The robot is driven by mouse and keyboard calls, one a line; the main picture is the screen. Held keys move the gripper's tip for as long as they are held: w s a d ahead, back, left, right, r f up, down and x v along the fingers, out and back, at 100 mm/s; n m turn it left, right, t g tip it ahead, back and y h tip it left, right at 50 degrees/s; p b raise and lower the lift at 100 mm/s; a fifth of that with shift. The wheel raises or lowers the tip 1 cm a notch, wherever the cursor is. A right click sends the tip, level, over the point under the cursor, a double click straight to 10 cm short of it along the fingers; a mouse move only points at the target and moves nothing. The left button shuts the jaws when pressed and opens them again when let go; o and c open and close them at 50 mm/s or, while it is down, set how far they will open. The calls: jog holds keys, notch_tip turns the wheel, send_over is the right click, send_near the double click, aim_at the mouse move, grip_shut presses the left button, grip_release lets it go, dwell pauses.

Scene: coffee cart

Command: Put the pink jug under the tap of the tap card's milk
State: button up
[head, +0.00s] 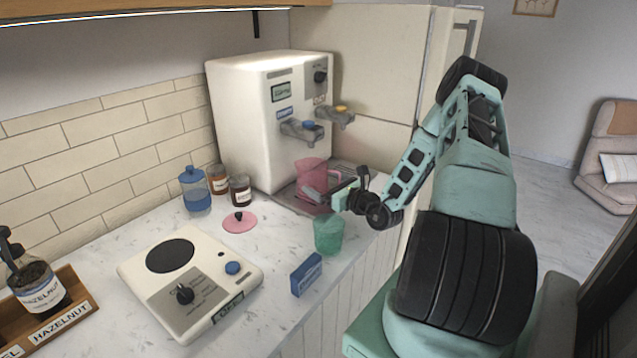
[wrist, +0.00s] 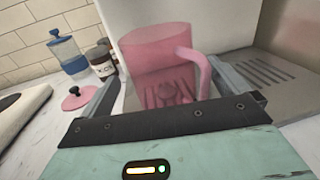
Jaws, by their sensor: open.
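The translucent pink jug (head: 312,180) stands upright on the drip tray (head: 287,197) of a white dispenser (head: 240,130). My gripper (head: 338,188) is at the jug's right side in the head view. In the wrist view, the open fingers lie to either side of the jug (wrist: 158,62), with its handle toward the right finger. A blue card (head: 306,274) stands on the counter; its writing is unreadable, as are the small labels by the taps.
A green translucent cup (head: 328,235) stands near the counter's front edge, close below my gripper. A pink lid (head: 240,222), blue-lidded jar (head: 195,190) and brown jars (head: 240,190) are left of the dispenser. A hot plate (head: 190,280) lies nearer.

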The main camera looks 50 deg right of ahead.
jog(key=s, duration=0.3)
jog(key=s+b, duration=0.1)
jog(key=s, duration=0.4)
jog(key=shift+s+a+b, duration=0.3)
jog(key=shift+a+b, duration=0.05)
jog(key=shift+a, duration=0.05)
